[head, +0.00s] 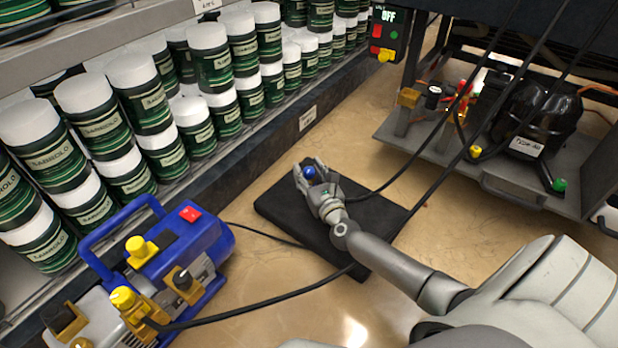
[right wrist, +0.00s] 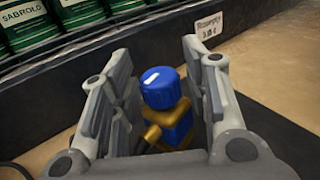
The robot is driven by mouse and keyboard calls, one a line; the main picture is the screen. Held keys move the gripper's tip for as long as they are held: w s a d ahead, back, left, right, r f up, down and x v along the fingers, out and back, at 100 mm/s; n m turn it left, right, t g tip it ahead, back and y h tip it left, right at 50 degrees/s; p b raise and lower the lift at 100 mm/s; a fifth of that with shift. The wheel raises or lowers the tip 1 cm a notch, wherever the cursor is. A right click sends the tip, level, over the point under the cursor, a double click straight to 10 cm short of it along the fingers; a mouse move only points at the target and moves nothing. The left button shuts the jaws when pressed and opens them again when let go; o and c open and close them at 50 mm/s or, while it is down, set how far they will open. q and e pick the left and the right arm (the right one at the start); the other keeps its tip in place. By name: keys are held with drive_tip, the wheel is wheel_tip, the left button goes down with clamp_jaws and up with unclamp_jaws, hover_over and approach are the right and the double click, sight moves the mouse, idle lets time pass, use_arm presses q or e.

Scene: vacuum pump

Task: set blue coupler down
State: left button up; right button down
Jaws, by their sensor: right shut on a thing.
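The blue coupler (head: 309,172) is between the fingers of my right gripper (head: 312,178), over the black mat (head: 280,207) on the floor. In the right wrist view the coupler (right wrist: 161,88) has a ribbed blue cap with a white mark and a brass-coloured lower part. My right gripper (right wrist: 160,105) has a finger on each side of it and is shut on it. The coupler's underside is hidden, so I cannot tell whether it touches the mat. My left gripper is not in view.
A blue vacuum pump (head: 185,250) with yellow caps stands at the lower left. Shelves of green-and-white cans (head: 130,120) line the left. A grey cart (head: 520,185) with a black compressor (head: 540,112) stands at the right. Black hoses (head: 270,298) cross the floor and mat.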

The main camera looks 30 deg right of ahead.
drive_tip(key=shift+r, duration=0.15)
drive_tip(key=c, duration=0.8)
unclamp_jaws()
drive_tip(key=shift+f, duration=0.25)
